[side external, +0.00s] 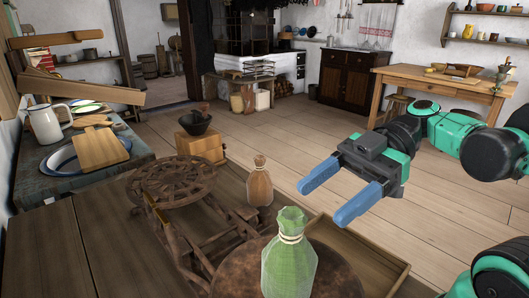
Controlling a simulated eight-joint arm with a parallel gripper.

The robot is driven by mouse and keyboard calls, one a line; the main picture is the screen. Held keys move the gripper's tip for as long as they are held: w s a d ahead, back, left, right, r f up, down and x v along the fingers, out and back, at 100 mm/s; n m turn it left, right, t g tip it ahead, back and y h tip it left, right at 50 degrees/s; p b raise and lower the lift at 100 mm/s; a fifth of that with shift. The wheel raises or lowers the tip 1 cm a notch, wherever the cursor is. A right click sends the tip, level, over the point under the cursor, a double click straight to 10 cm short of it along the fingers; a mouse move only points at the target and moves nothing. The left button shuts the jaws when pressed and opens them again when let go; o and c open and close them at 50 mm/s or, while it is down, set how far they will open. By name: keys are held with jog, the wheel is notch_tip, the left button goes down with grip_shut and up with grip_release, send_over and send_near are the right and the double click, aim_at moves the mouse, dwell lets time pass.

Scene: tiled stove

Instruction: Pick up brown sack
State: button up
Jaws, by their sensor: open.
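The brown sack (260,187), small with a narrowed neck, stands upright near the middle of the side external view, on or beside the wooden table. My gripper (322,204) has two blue fingers spread wide apart with nothing between them. It is to the right of the brown sack in the picture and points left and toward the camera. The fingers are apart from the sack. The sack's base is close to the dark wooden frame, and I cannot tell exactly what it rests on.
A green sack (289,262) with a tied neck stands in front on a round brown top (238,272). A wooden spinning-wheel-like piece (172,187) is left of the brown sack. An open wooden tray (378,262) lies below my gripper. Bare floor (290,135) lies behind.

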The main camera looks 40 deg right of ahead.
jog(key=shift+o, duration=0.6)
